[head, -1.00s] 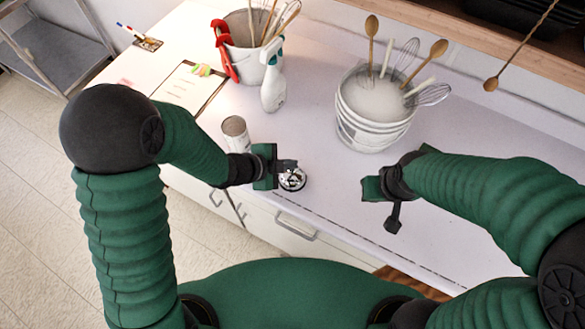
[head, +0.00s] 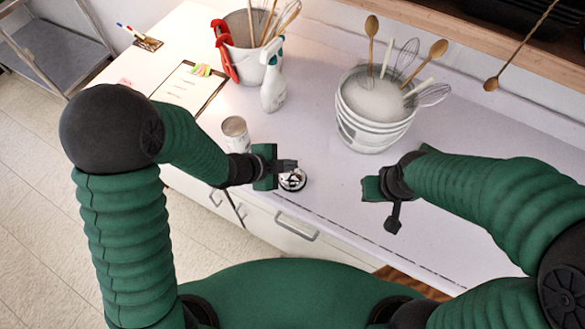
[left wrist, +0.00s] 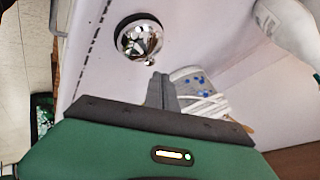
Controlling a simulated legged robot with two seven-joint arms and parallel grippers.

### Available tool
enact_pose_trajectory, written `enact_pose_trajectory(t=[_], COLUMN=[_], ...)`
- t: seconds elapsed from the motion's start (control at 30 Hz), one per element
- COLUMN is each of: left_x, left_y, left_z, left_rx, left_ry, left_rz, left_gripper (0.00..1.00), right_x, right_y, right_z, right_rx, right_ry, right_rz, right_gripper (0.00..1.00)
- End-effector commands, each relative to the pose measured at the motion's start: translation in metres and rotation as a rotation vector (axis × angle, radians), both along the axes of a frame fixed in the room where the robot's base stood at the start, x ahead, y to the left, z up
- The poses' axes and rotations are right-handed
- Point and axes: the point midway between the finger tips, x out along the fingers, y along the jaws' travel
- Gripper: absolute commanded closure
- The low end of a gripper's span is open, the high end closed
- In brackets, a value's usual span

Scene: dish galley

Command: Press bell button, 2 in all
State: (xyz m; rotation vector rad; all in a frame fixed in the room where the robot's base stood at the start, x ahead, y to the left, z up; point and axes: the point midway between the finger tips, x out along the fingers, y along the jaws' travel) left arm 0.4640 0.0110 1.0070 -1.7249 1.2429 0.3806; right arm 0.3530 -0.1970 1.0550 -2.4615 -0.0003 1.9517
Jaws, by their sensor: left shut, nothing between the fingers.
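The bell (head: 293,180) is a small shiny chrome dome on a dark base, standing on the white counter near its front edge. It also shows in the left wrist view (left wrist: 139,38), with a small button on its side toward my fingers. My left gripper (head: 287,164) is shut and empty. Its fingertips are at the bell's upper left in the head view; in the left wrist view the fingertips (left wrist: 161,80) lie just below the bell's button. I cannot tell whether they touch it. My right gripper (head: 380,205) hangs over the counter to the right, its jaws unclear.
A can (head: 236,132) stands behind my left gripper. A white spray bottle (head: 272,82), a utensil bucket (head: 243,55), a clipboard (head: 188,88) and a stack of white buckets (head: 372,125) with whisks and spoons stand farther back. Counter around the bell is clear.

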Motion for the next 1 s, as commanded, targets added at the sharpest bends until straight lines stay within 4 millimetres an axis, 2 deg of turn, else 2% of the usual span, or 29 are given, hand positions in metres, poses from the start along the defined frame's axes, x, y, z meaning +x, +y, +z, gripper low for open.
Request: enact_pose_trajectory(t=[1.0], left_x=[-0.0011], left_y=[0.0003], left_z=[-0.0091], left_rx=[0.000], left_ry=[0.000], left_rz=[0.000], left_gripper=[1.00], right_x=[-0.0001], right_y=[0.0000], right_z=[-0.0080], right_rx=[0.000], right_ry=[0.000], right_rz=[0.000], right_gripper=[1.00])
